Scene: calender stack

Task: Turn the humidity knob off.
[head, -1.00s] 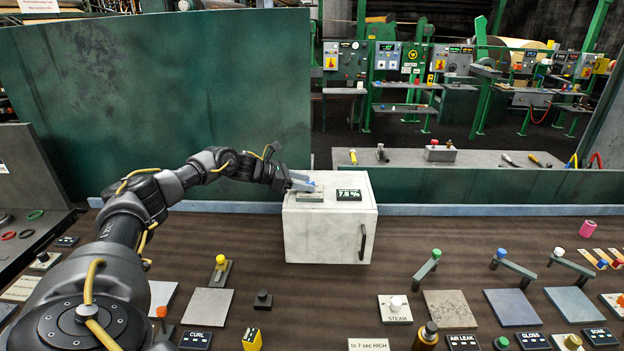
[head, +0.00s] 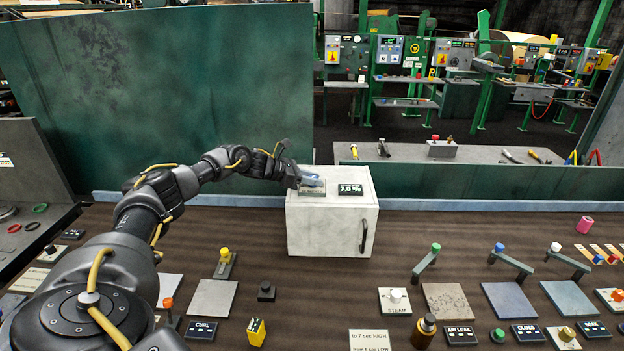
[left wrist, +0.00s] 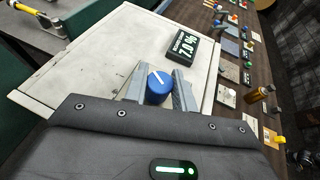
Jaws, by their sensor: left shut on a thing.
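A blue knob (left wrist: 159,88) with a white pointer line stands on top of the white box (left wrist: 105,60). My left gripper (left wrist: 157,90) has its two grey fingers on either side of the knob and is shut on it. In the head view my left gripper (head: 312,181) reaches onto the left part of the top of the white box (head: 325,231) and hides most of the knob. A dark display (head: 350,190) beside it shows a humidity reading of about 7 percent. My right gripper is not in view.
A green wall (head: 190,100) stands behind and left of the box. The brown bench holds a steam knob plate (head: 395,300), several levers and an amber bottle (head: 425,331).

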